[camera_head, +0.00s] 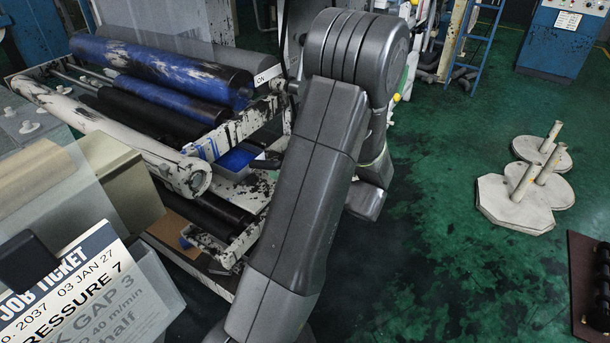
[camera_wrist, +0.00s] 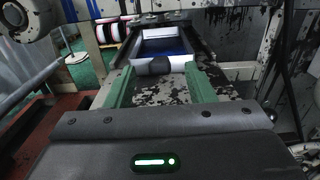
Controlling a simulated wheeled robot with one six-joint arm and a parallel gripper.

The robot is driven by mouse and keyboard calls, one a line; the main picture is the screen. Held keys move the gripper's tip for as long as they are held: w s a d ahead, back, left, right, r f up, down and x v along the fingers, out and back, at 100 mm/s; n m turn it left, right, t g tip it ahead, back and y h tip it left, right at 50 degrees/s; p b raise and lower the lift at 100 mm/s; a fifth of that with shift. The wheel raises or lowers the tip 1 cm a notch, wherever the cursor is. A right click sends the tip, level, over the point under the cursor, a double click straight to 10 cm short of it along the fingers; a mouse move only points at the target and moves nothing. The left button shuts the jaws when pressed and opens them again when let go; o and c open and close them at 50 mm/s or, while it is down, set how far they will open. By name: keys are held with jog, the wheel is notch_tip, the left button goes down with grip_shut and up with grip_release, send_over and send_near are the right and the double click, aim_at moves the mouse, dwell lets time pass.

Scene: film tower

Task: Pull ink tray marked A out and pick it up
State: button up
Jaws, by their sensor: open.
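An ink tray (camera_wrist: 222,66) with pale walls and blue inside sits in the machine, ahead of my gripper in the wrist view. A dark rounded handle (camera_wrist: 152,67) is at the middle of its near wall. In the head view the tray (camera_head: 238,158) shows beneath the rollers, partly hidden by the frame and my arm. No letter A is readable on it. My gripper (camera_wrist: 160,72) is open, its two green fingers apart on either side of the handle. In the head view my arm hides most of the gripper.
Blue-stained rollers (camera_head: 165,72) and a pale roller (camera_head: 110,135) lie left of the tray. Paint-flecked machine frame (camera_head: 255,190) surrounds it closely. A job ticket (camera_head: 65,290) stands at lower left. Pale weighted bases (camera_head: 515,205) stand on the green floor, which is open in the middle right.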

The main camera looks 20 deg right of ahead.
aim_at(269, 162)
jog(key=x, duration=0.6)
jog(key=shift+a+p, duration=0.1)
jog(key=shift+p, duration=0.25)
grip_shut()
